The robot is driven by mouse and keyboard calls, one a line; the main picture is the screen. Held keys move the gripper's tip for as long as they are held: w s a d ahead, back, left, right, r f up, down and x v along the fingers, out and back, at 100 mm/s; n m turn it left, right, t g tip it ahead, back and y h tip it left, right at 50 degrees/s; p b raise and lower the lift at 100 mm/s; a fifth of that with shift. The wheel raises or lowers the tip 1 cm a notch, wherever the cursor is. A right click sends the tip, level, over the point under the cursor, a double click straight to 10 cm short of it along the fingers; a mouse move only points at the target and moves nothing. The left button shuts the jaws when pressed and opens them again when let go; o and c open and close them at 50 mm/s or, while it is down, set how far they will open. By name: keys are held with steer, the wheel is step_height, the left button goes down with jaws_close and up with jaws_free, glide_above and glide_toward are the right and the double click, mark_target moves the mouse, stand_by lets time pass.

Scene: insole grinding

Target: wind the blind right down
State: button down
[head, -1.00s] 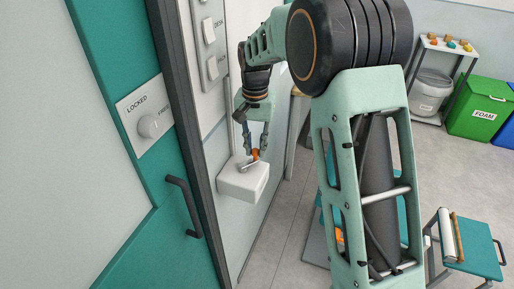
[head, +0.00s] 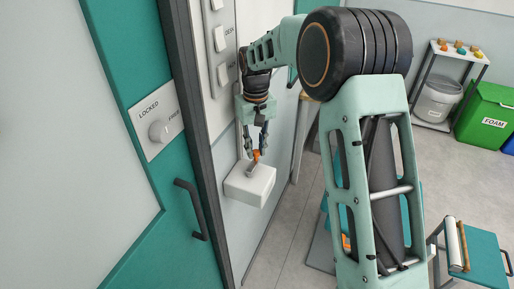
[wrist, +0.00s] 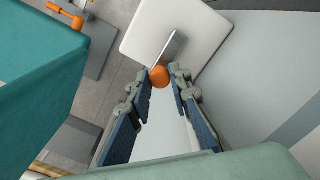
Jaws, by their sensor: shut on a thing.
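The blind's winder is a white box (head: 249,186) on the wall, with a short metal crank arm (head: 251,170) and an orange knob (head: 256,155). My gripper (head: 255,150) comes down from above with its fingers shut on the orange knob. In the wrist view the orange knob (wrist: 159,77) sits between the two fingertips, and the crank arm (wrist: 171,49) runs from it across the white box (wrist: 150,25). I cannot make out the blind itself in either view.
A teal door with a dark handle (head: 191,208) and a lock knob (head: 158,131) stands left. A switch panel (head: 219,42) is above the winder. A teal-topped stool (head: 480,256), a green foam bin (head: 487,112) and a small shelf (head: 458,52) are to the right.

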stand_by(0.4)
steer(key=c, duration=1.8)
jaws_free()
steer(key=shift+o, duration=0.2)
